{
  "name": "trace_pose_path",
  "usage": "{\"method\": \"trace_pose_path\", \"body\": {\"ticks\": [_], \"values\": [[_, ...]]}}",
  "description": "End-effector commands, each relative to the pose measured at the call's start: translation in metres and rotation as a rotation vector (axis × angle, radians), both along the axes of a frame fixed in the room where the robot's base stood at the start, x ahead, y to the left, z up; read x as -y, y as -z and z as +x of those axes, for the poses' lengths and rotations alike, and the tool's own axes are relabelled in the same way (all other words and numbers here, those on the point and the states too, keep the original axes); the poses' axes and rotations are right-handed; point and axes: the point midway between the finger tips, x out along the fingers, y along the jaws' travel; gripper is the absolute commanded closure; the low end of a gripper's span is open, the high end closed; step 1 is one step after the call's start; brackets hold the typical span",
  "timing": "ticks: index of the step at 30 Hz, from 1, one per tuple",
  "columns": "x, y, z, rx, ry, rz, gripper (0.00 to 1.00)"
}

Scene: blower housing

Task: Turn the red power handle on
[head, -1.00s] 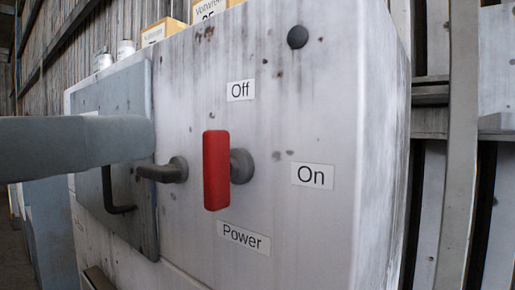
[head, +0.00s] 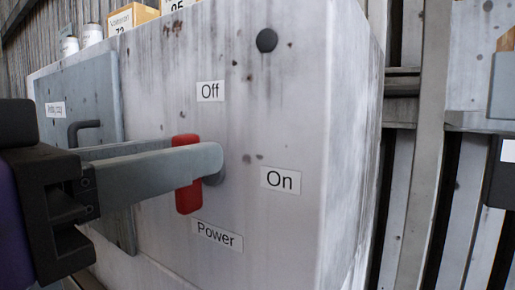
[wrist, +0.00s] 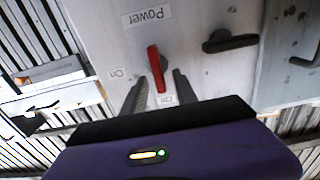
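The red power handle (head: 188,198) stands upright on the pale cabinet face, its long axis running between the "Off" label (head: 210,91) above and the "Power" label (head: 217,235) below. The "On" label (head: 281,180) is to its right. My gripper (head: 196,150) comes in from the left, and its near finger crosses in front of the handle's middle, hiding part of it. The far finger runs behind the handle. In the upside-down wrist view, the red handle (wrist: 155,66) lies between the two open fingers of my gripper (wrist: 159,82), with visible gaps beside it.
A dark lever (wrist: 230,43) sits beside the handle in the wrist view; my fingers hide it in the head view. A grey door panel (head: 85,95) with a dark pull (head: 84,130) is to the left. Small boxes and jars stand on top of the cabinet.

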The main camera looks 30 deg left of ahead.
Motion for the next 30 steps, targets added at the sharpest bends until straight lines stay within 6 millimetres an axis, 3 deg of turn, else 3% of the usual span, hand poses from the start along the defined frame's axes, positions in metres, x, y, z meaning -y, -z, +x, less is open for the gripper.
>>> {"method": "trace_pose_path", "body": {"ticks": [2,7,20,30], "values": [[0.0000,0.0001,-0.0001,0.000,0.000,0.000,0.65],[-0.0001,0.0001,-0.0003,0.000,0.000,0.000,0.99],[0.0006,0.0026,-0.0002,0.001,0.000,0.031,1.00],[0.0049,0.0073,-0.0001,0.018,0.003,0.243,1.00]]}}
